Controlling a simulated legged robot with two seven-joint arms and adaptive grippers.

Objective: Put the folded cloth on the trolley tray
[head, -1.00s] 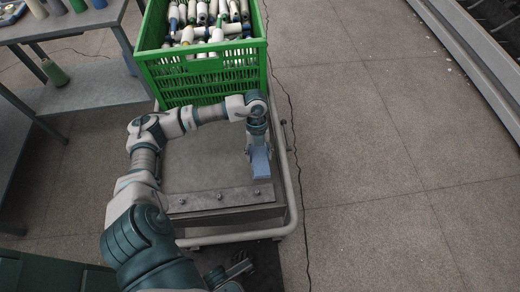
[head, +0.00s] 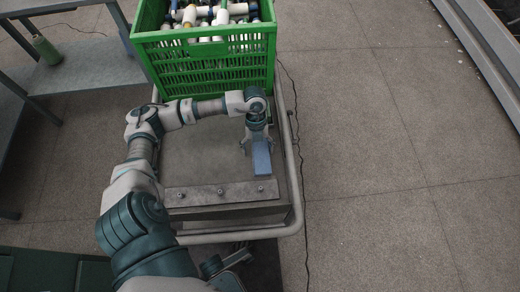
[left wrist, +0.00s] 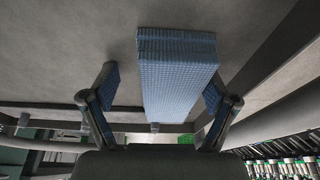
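The folded blue cloth (head: 261,158) lies on the grey trolley tray (head: 205,155), near its right side and behind the front metal strip. My left gripper (head: 258,146) is just behind the cloth in the head view, with its fingers spread. In the left wrist view the cloth (left wrist: 178,75) shows between the two blue-padded fingers of my left gripper (left wrist: 160,92). A gap shows on each side, so the fingers are apart from it. The cloth's end under the gripper is partly hidden in the head view. My right gripper is not in view.
A green crate (head: 205,68) of yarn cones stands at the back of the trolley. A tubular rail (head: 296,185) runs along the right side and front. A bolted metal strip (head: 222,194) crosses the tray's front. Open floor (head: 390,170) lies to the right.

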